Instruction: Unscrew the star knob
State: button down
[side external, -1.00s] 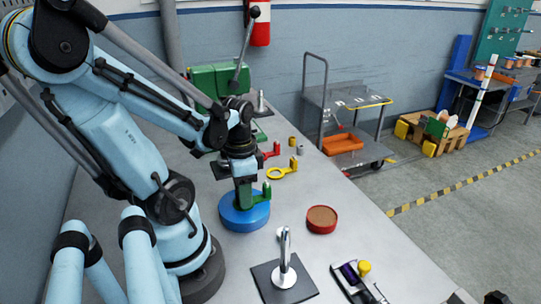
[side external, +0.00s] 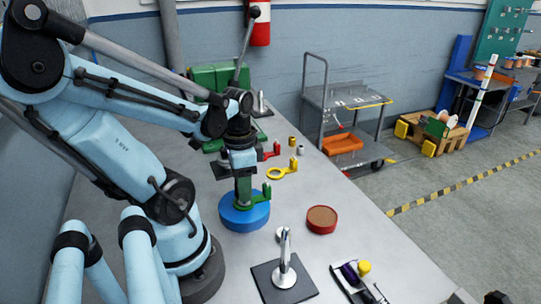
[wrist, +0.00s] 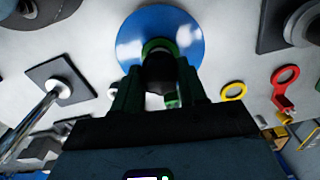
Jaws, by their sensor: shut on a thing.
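A round blue base (side external: 232,217) stands on the grey bench below my gripper. It also shows as a blue disc in the wrist view (wrist: 185,28). A green arm with an upright tab (side external: 266,192) lies on top of it. My gripper (side external: 244,203) points down at the middle of the base. In the wrist view its two dark green fingers (wrist: 158,85) stand on either side of a dark rounded knob (wrist: 160,72) and are shut on it. The knob sits just in front of a green ring (wrist: 156,44). Its star shape and thread are hidden.
A yellow ring arm (side external: 278,173) and a red arm (side external: 268,152) lie behind. A red round tub (side external: 321,219) is to the right. A metal lever on a black plate (side external: 285,277) stands in front. A green machine (side external: 210,80) is at the back.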

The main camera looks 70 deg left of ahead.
jog(key=shift+r, duration=2.5)
